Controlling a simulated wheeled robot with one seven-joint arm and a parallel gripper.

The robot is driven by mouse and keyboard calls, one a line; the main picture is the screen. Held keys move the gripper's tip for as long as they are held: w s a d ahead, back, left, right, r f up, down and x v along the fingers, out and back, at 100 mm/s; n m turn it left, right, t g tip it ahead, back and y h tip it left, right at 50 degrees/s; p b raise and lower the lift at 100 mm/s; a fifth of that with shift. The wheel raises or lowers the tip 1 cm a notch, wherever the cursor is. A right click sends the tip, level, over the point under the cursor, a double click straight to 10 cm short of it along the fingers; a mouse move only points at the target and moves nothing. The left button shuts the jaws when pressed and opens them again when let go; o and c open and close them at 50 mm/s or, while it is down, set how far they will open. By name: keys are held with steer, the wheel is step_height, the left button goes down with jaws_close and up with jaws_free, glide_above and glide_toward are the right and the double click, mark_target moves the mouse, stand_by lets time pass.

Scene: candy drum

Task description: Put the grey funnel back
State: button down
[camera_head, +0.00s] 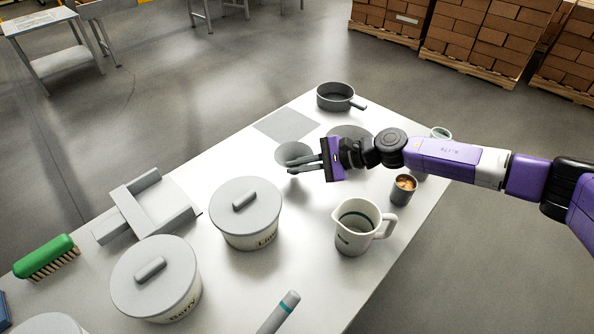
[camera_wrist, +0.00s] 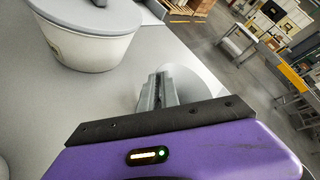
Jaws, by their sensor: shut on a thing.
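The grey funnel (camera_head: 291,151) shows as a round, wide-mouthed shape near the middle of the white table in the head view. My gripper (camera_head: 293,166) is shut on it at its near side, reaching in from the right. In the wrist view the fingers (camera_wrist: 157,92) meet the funnel's pale curved wall (camera_wrist: 196,84). The funnel's lower part is hidden, so I cannot tell whether it touches the table.
A flat grey square (camera_head: 286,125) lies behind the funnel, with a grey pan (camera_head: 335,98) beyond. A grey frame (camera_head: 155,205) is left.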

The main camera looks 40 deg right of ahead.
steer(key=shift+f, duration=1.1)
steer(key=shift+f, duration=0.1)
steer(key=c, duration=1.6)
jaws_free()
steer(key=shift+o, duration=0.2)
steer(key=b+v, duration=0.2)
steer(key=v, duration=1)
